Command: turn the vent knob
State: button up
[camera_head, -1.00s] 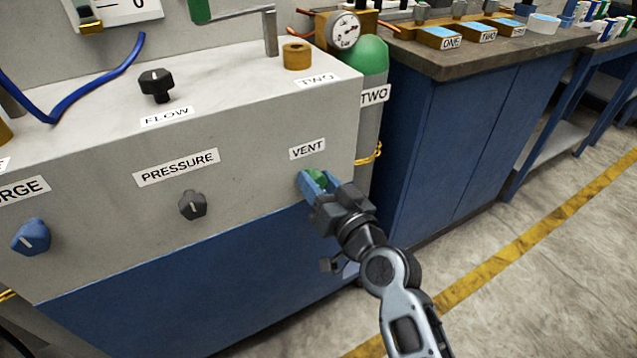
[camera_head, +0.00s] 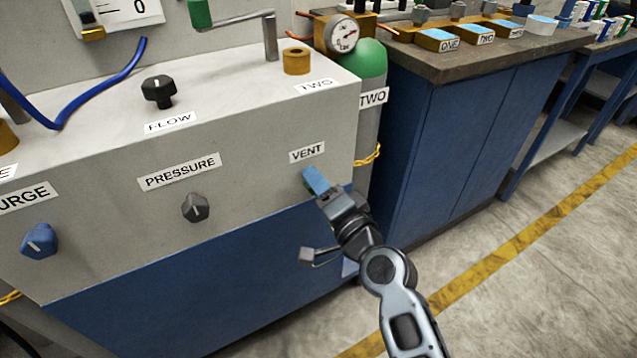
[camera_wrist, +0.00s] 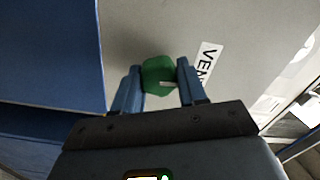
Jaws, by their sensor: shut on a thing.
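The vent knob (camera_wrist: 158,76) is green with a white mark and sits on the front panel (camera_head: 262,165) under the VENT label (camera_head: 307,152). In the head view only a sliver of the knob shows behind my fingers. My gripper (camera_wrist: 156,82) has its two blue fingers on either side of the knob, shut on it. In the head view my gripper (camera_head: 312,182) reaches the panel from the lower right, its wrist rolled so that one finger mostly covers the other.
A grey pressure knob (camera_head: 195,207) and a blue knob (camera_head: 39,241) are on the same panel to the left. A black flow knob (camera_head: 158,91) stands on top. A green-topped cylinder (camera_head: 370,57) stands just right of the panel. The floor (camera_head: 520,270) at right is clear.

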jog(key=shift+w+d+r+m, duration=0.1)
jog(key=shift+d+m, duration=0.1)
jog(key=shift+m, duration=0.4)
jog(key=o, duration=0.8)
jog(key=shift+o, duration=1.3)
jog(key=v, duration=0.7)
jog(key=shift+s+d, duration=0.15)
jog(key=shift+s, duration=0.2)
